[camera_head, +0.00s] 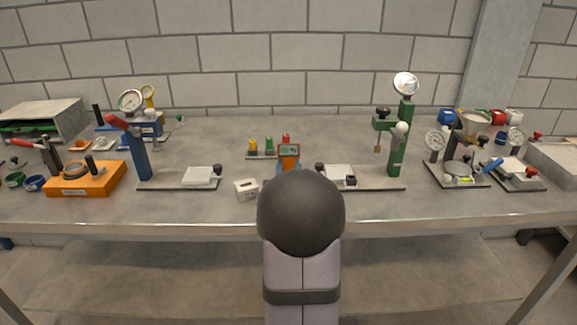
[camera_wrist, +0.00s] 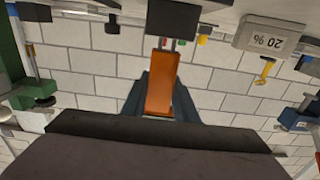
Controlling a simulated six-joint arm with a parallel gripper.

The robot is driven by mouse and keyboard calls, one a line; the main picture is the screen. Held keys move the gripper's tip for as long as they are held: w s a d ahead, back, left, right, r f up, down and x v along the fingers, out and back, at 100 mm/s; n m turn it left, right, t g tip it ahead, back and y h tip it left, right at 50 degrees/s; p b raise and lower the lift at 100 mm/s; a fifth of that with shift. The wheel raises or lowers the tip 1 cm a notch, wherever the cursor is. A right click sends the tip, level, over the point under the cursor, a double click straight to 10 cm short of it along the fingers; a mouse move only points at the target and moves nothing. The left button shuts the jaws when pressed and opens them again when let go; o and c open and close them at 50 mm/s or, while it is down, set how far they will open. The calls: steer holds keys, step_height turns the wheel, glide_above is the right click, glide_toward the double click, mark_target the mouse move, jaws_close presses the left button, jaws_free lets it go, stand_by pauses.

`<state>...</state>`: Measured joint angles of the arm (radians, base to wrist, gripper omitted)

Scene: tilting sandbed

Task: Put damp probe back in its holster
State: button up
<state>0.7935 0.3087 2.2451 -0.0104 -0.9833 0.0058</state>
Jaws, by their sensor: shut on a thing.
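My arm hides the probe's lower part in the head view.
A white block (camera_head: 246,188) stands left of the probe and reads 20 % in the wrist view. A rack (camera_head: 262,156) with yellow, green and red pieces is behind. A green stand (camera_head: 396,150) is right, a blue stand (camera_head: 138,155) left. Bare bench lies behind the rack.

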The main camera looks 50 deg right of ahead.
steer(key=shift+f+b, duration=0.65)
steer(key=shift+f, duration=0.05)
steer(key=o, duration=1)
steer(key=shift+o, duration=0.2)
steer(key=shift+s, duration=0.1)
steer(key=shift+b+v, duration=0.65)
steer(key=shift+v, duration=2.95)
steer(key=shift+a, duration=0.1)
